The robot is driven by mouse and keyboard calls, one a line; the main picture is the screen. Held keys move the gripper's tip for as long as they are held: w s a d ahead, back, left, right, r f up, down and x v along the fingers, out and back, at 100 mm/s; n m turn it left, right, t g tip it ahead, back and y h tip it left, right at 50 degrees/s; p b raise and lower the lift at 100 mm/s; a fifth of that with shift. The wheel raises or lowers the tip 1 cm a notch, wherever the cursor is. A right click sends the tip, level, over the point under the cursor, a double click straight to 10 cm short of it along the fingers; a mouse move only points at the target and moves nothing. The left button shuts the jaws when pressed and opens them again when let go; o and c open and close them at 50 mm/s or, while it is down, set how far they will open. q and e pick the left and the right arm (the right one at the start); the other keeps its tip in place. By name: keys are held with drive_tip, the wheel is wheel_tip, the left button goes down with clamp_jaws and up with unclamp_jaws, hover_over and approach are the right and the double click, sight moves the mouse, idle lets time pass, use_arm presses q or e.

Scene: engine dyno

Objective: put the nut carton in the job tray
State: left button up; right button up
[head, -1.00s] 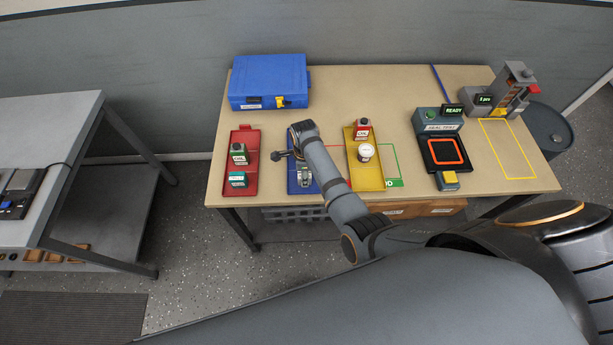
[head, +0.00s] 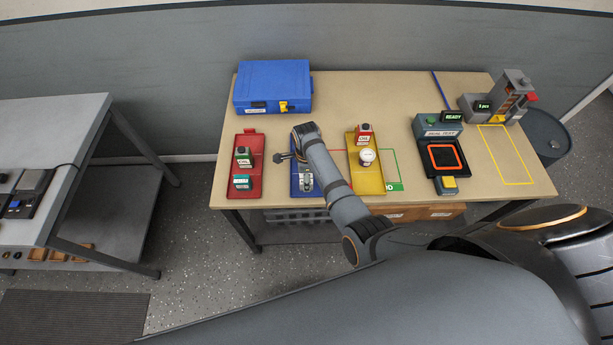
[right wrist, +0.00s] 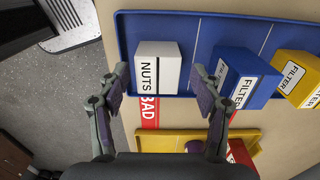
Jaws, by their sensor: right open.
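The white nut carton (right wrist: 158,66), marked NUTS, stands in the blue tray (right wrist: 195,30) in the right wrist view. My right gripper (right wrist: 161,78) is open, with one finger to each side of the carton in the picture; I cannot tell whether they touch it. In the head view my right arm reaches over the blue tray (head: 294,188) and largely hides the carton. A red tray (head: 245,138) lies left of it and a yellow tray (head: 370,184) right. No label tells me which is the job tray. My left gripper is not in view.
Blue and yellow filter boxes (right wrist: 245,78) (right wrist: 296,76) sit beside the carton. The red tray holds a green-labelled can and a teal box; the yellow tray holds a red can and a white round item. A blue case (head: 272,88) and test device (head: 440,150) stand on the table.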

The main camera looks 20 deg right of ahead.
wheel_tip(320, 180, up, 7)
drive_tip(key=p, duration=0.4)
drive_tip(key=shift+p, duration=0.4)
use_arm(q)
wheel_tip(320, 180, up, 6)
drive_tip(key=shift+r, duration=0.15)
use_arm(e)
drive_tip(key=shift+r, duration=1.6)
